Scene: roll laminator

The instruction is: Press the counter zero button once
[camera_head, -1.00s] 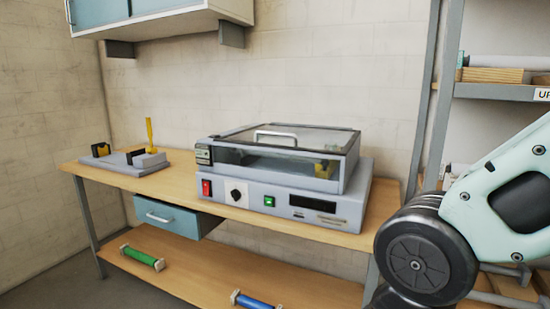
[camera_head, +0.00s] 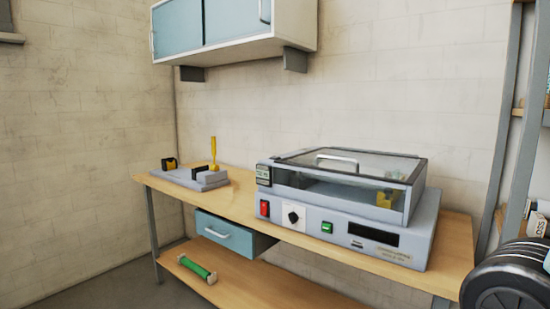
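The roll laminator (camera_head: 340,215) stands on the right part of the wooden workbench, its clear lid closed. Its front panel carries a red switch (camera_head: 264,208), a black knob (camera_head: 293,217), a green switch (camera_head: 327,228) and a dark display (camera_head: 373,234). A small dark button-like part (camera_head: 357,245) sits below the display on the left; it is too small to read, so I cannot tell if it is the counter zero button. A dark round joint of my arm shows at the lower right edge. My gripper is out of view.
The workbench (camera_head: 452,258) has a blue drawer (camera_head: 226,233) and a lower shelf with a green roll (camera_head: 198,269). A grey device with a yellow handle (camera_head: 213,155) stands at the bench's left. A wall cabinet (camera_head: 235,24) hangs above, and shelving stands at right.

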